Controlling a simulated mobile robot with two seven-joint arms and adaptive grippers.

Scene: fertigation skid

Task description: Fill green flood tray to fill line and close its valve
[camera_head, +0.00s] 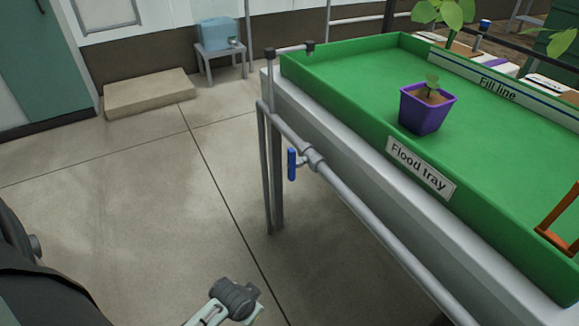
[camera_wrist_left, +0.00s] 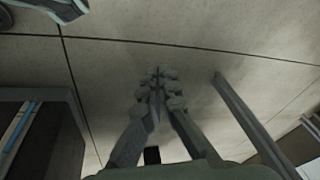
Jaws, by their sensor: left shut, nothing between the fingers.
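The green flood tray (camera_head: 345,75) sits on a grey bench and carries a "Flood tray" label on its near side. A "Fill line" strip (camera_head: 495,86) runs along its far inner wall. I see no clear water surface in it. The valve's blue handle (camera_head: 291,163) stands upright beside the grey pipe (camera_head: 375,220) along the bench's near side. My left gripper (camera_wrist_left: 156,80) is shut and empty in the left wrist view, over bare floor, and touches nothing there. Part of my arm shows at the head view's bottom edge. My right gripper is out of view.
A purple pot (camera_head: 422,112) with a seedling stands in the tray. An orange frame (camera_head: 562,220) is at the tray's right. A beige step (camera_head: 148,92) and a stool with a blue box (camera_head: 216,34) stand behind. The floor left of the bench is clear.

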